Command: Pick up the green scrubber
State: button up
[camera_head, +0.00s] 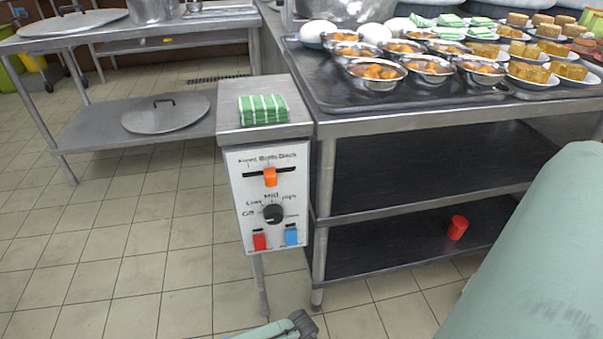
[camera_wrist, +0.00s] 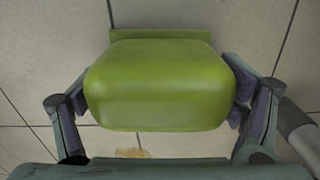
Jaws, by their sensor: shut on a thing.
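In the wrist view, my gripper (camera_wrist: 160,103) is shut on a smooth yellow-green block, the green scrubber (camera_wrist: 157,84). One finger presses on its left side and one on its right. A flatter green edge shows behind its rounded body. The scrubber is held over a tiled floor; its underside is hidden.
A green-and-white striped folded cloth (camera_head: 263,109) lies on a control box (camera_head: 268,200) with a slider, knob and coloured switches. A steel table (camera_head: 400,122) with filled bowls stands right, a red cup (camera_head: 457,228) on its lower shelf. Left is another table with a lid (camera_head: 165,113). Tiled floor is open at left.

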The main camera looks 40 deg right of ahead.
jog(key=shift+r, duration=0.55)
notch_tip(320, 180, up, 2)
jog(key=shift+r+p, duration=0.15)
jog(key=shift+p, duration=0.4)
jog(key=s+d, duration=0.3)
jog(key=s, duration=0.4)
jog(key=s+d+r, duration=0.1)
jog(key=s+d, duration=0.2)
jog(key=s, duration=0.4)
jog(key=shift+s+d+r, duration=0.2)
jog(key=shift+s+r, duration=0.05)
jog(key=shift+s, duration=0.1)
jog(key=o, duration=0.7)
jog(key=c, duration=0.5)
